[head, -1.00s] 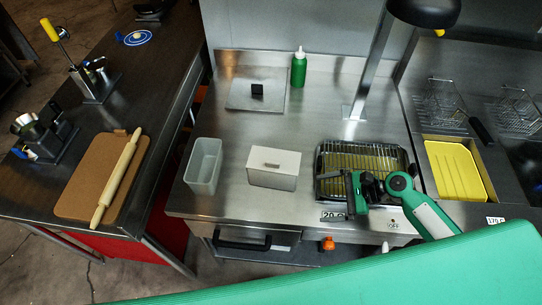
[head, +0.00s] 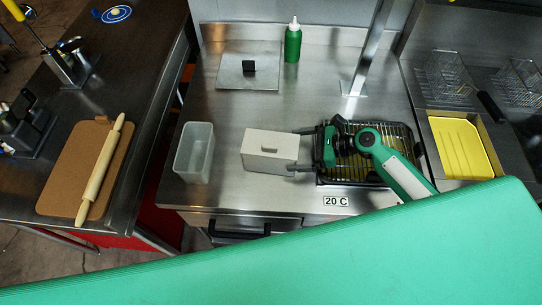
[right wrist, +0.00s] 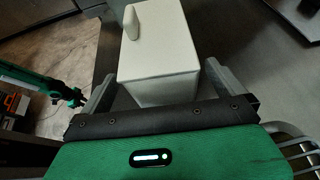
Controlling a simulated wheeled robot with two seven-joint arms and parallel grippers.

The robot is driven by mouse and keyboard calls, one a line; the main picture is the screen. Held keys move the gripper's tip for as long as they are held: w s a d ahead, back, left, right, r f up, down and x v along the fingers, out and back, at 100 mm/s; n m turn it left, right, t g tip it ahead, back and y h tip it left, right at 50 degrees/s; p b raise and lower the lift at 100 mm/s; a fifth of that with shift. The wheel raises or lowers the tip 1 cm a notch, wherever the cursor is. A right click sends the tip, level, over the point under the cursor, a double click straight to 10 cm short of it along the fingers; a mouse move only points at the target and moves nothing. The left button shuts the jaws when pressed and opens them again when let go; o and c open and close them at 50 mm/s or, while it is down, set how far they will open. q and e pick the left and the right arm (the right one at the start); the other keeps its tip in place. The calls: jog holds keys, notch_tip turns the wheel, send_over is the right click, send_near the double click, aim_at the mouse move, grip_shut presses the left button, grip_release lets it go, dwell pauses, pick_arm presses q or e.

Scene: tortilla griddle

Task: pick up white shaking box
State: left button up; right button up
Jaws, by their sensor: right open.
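The white box (head: 270,151) stands upright on the steel counter, with a small handle on its lid. It also shows in the right wrist view (right wrist: 158,50), directly ahead of the jaws. My right gripper (head: 299,150) is open at the box's right end, its fingers pointing left. In the right wrist view (right wrist: 160,88) one finger lies on each side of the box's near end. I cannot tell whether either finger touches it. What looks like my left gripper (right wrist: 72,96) is small and dark at that view's left edge; its jaws are unclear.
A translucent open container (head: 194,153) stands left of the box. A griddle with a wire rack (head: 400,140) lies under my right arm. A green bottle (head: 292,42) and a steel lid with a black knob (head: 248,67) are behind. A yellow tray (head: 460,158) is at right.

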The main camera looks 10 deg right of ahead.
aim_at(285, 150)
jog(key=b+x, duration=0.1)
jog(key=x, duration=0.3)
jog(key=shift+f, duration=0.15)
jog(key=shift+w+a, duration=0.1)
jog(key=shift+a, duration=0.15)
jog(key=shift+c, duration=0.7)
jog(key=c, duration=0.9)
pick_arm(q)
jog(key=shift+s+f, duration=0.3)
jog(key=shift+f, duration=0.2)
jog(key=shift+s+f, duration=0.3)
jog(key=shift+f, duration=0.2)
